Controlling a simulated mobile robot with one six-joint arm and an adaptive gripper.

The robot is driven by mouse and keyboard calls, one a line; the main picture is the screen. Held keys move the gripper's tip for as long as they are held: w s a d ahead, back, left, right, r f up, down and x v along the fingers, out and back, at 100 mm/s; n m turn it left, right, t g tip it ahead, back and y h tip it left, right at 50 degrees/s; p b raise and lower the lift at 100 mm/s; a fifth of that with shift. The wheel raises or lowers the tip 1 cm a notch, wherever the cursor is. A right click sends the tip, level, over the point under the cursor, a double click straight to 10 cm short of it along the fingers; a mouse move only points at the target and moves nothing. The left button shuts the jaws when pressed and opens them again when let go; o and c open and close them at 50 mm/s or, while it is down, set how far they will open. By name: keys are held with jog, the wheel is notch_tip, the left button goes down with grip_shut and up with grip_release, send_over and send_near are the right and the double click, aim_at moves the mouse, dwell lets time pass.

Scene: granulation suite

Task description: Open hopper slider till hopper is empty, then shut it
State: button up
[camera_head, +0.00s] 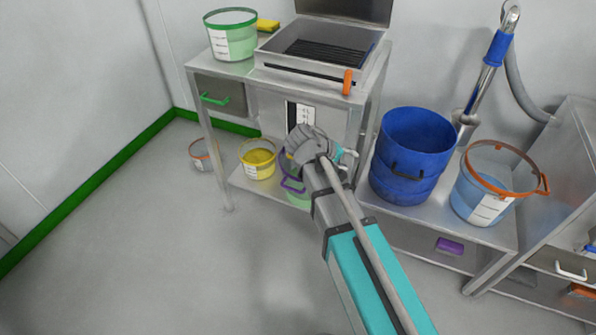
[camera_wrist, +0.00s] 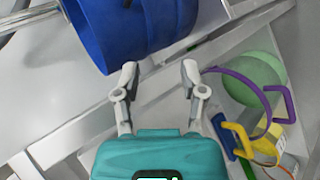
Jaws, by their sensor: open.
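The steel hopper (camera_head: 285,63) stands on the back table with its dark lid (camera_head: 345,8) raised and black bars inside. An orange handle (camera_head: 347,82), which looks like the slider's handle, sticks out at its front right. How much is left inside cannot be told. My gripper (camera_wrist: 159,70) is open and empty in the wrist view, its fingers apart and pointing towards the low bench. In the head view my wrist is below and in front of the hopper, apart from the orange handle, and the fingers are mostly hidden.
A blue drum (camera_head: 412,150) and a clear bucket with an orange rim (camera_head: 485,190) stand on the bench at right. Under the table are a yellow bucket (camera_head: 258,160) and a purple-handled one (camera_wrist: 258,75). A green-rimmed bucket (camera_head: 231,38) stands beside the hopper. The left floor is clear.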

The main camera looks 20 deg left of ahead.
jog(key=s+a+f+n+t+b, duration=0.2)
jog(key=a+b, duration=0.6)
jog(key=a, duration=0.4)
jog(key=s+a+f+n+t+b, duration=0.3)
jog(key=a+f+t+b, duration=0.2)
jog(key=a, duration=0.7)
notch_tip(320, 180, down, 2)
jog(key=b, duration=0.3)
jog(key=shift+f+t, duration=0.25)
jog(key=shift+t, duration=0.05)
jog(key=shift+d, duration=0.15)
jog(key=b+x, duration=0.3)
jog(key=x, duration=1)
jog(key=shift+w+f, duration=0.2)
jog(key=shift+w, duration=0.05)
grip_shut()
